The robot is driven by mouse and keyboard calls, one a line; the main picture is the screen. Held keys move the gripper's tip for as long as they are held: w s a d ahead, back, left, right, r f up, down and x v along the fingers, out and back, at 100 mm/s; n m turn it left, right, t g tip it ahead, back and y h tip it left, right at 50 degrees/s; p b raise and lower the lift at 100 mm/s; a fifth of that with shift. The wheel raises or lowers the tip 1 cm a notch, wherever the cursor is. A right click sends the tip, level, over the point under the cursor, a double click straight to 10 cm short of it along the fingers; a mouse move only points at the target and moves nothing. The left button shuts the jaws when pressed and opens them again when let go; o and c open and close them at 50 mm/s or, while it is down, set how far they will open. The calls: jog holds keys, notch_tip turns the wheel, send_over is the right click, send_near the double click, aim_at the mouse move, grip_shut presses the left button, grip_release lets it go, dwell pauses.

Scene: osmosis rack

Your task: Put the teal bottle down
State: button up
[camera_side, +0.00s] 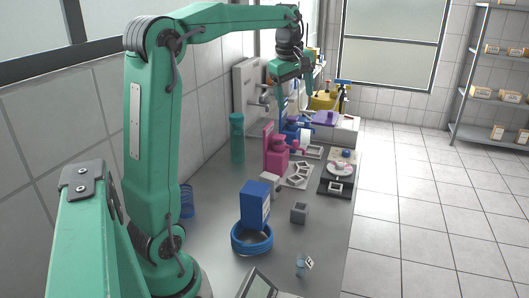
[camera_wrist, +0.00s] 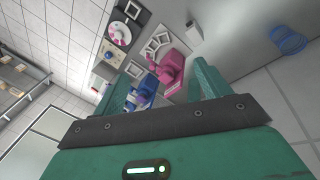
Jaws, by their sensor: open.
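The teal bottle (camera_side: 237,140) stands upright on the grey bench (camera_side: 215,220), close to the tiled wall. My gripper (camera_side: 297,90) is raised above the far part of the bench, to the right of the bottle in the side view and well apart from it. In the wrist view my gripper (camera_wrist: 162,72) has its two green fingers spread with nothing held between them. I cannot make out the bottle in the wrist view.
A pink device (camera_side: 277,155) and a blue device (camera_side: 297,132) stand below my gripper. A blue box (camera_side: 255,205) rises by a blue ring (camera_side: 252,240) nearer the front. A black tray (camera_side: 338,175) lies at the right edge. Bare bench shows around the bottle's front.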

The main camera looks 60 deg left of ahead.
jog(key=s+d+f+m+t, duration=0.2)
jog(key=s+d+m, duration=0.75)
jog(key=d, duration=0.35)
jog(key=s+d+f+m+t+h, duration=0.1)
jog(key=s+d+f+m, duration=0.6)
jog(key=s+m, duration=0.2)
jog(key=shift+d+f+m, duration=0.3)
jog(key=shift+f+m, duration=0.05)
jog(key=shift+f, duration=0.05)
